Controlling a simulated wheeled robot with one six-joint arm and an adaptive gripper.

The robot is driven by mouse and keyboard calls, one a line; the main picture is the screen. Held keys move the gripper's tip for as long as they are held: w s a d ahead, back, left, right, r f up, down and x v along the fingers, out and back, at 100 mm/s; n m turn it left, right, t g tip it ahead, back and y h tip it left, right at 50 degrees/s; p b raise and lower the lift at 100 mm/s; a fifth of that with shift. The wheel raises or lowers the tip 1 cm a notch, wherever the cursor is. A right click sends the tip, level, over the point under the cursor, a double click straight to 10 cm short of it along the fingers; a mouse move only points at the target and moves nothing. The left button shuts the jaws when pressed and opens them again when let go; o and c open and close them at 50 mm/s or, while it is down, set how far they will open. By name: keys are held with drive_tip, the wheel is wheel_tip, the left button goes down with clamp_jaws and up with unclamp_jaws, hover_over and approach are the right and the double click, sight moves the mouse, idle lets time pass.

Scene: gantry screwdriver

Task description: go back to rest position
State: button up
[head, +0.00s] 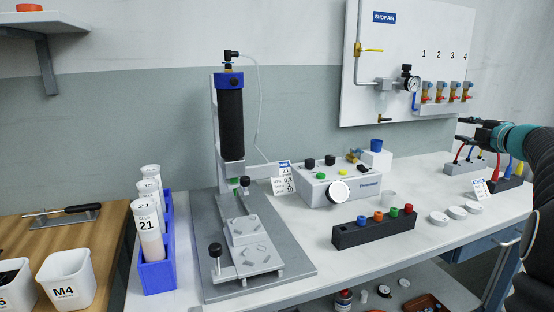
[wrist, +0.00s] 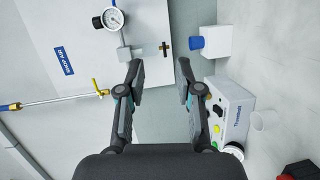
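My gripper (wrist: 160,75) is open and empty in the wrist view, its two dark fingers apart with only the wall and bench behind them. In the head view my gripper (head: 468,130) is at the right edge, raised above the bench near the cables, and points left. My teal-and-black arm (head: 515,138) comes in from the right side. The gantry press (head: 230,125) with its black cylinder stands at the middle left of the bench, well away from my gripper. A grey control box (head: 340,187) stands to the right of the press.
The white bench (head: 400,262) holds a black block (head: 360,235) with coloured knobs, white round lids (head: 456,212) and a blue rack (head: 158,275) with tubes. A valve panel (head: 372,90) hangs on the wall behind. White bins (head: 65,282) stand on the wooden table at left.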

drive_tip(key=s+d+f+m+g+h, duration=0.3)
drive_tip(key=s+d+f+m+h, duration=0.25)
drive_tip(key=d+m+h, duration=0.45)
drive_tip(key=s+a+f+m+g, duration=0.5)
drive_tip(key=s+a+f+m, duration=0.3)
drive_tip(key=s, duration=0.1)
drive_tip(key=s+a+f+m+g+y, duration=0.1)
drive_tip(key=s+a+f+g+y, duration=0.1)
drive_tip(key=s+a+f, duration=0.35)
drive_tip(key=s+a+f+m+g+y, duration=0.1)
drive_tip(key=s+a+f+y, duration=0.15)
drive_tip(key=s+a, duration=0.65)
drive_tip(key=s+a+f+m+g+y, duration=0.15)
drive_tip(key=s+a+f, duration=0.25)
drive_tip(key=a, duration=0.6)
drive_tip(key=s+a+n+y, duration=0.1)
drive_tip(key=s+a, duration=0.2)
drive_tip(key=a, duration=0.3)
drive_tip(key=s+a+n+t+y, duration=0.1)
drive_tip(key=s+a+n, duration=0.1)
drive_tip(key=s+a, duration=0.2)
drive_tip(key=shift+a+r+y, duration=0.15)
drive_tip(key=shift+a+y, duration=0.15)
drive_tip(key=shift+a, duration=0.75)
drive_tip(key=shift+s, duration=0.15)
